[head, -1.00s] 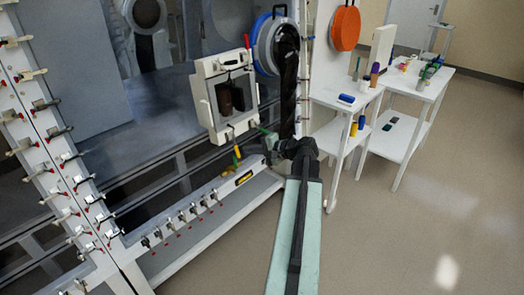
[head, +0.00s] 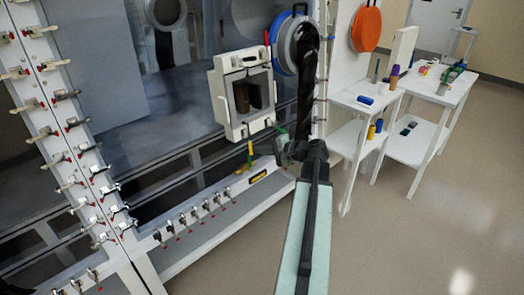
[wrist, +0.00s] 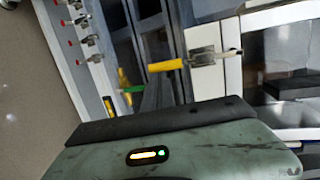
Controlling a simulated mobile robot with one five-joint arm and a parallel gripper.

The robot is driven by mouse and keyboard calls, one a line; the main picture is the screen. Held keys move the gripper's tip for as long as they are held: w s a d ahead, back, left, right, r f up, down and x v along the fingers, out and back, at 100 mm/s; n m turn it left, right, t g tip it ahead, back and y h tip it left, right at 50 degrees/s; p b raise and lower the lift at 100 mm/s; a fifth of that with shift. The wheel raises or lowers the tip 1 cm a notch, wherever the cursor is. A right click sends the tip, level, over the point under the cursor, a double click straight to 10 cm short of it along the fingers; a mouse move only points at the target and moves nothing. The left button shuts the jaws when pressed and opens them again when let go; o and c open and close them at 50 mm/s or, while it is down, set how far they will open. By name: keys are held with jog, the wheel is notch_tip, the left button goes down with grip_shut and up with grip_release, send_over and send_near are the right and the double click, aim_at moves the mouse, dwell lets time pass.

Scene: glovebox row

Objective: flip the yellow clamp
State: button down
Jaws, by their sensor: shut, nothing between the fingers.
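The yellow clamp has a yellow handle (head: 250,152) hanging below the small white framed box on the glovebox front in the head view. In the wrist view its yellow handle (wrist: 166,65) lies sideways, joined to a metal bracket (wrist: 210,57) on a white panel. My gripper (head: 283,143) is just right of the clamp in the head view, apart from it and empty. Its fingers are small and dark there. My green-grey wrist housing fills the bottom of the wrist view. Another yellow piece (wrist: 123,78) with a green tip shows left of the clamp.
The white framed box (head: 242,95) stands out from the glovebox beside a round blue-rimmed port (head: 296,45). A lower rail carries several small clamps (head: 195,215). White tables (head: 370,105) with small items stand at right. The floor at right is clear.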

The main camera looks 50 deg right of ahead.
jog(key=d+f+p+v, duration=0.1)
jog(key=d+p+v, duration=0.1)
jog(key=v, duration=1.1)
jog(key=shift+s+d+f+p, duration=0.15)
jog(key=shift+d+f+p, duration=0.15)
jog(key=shift+p, duration=0.15)
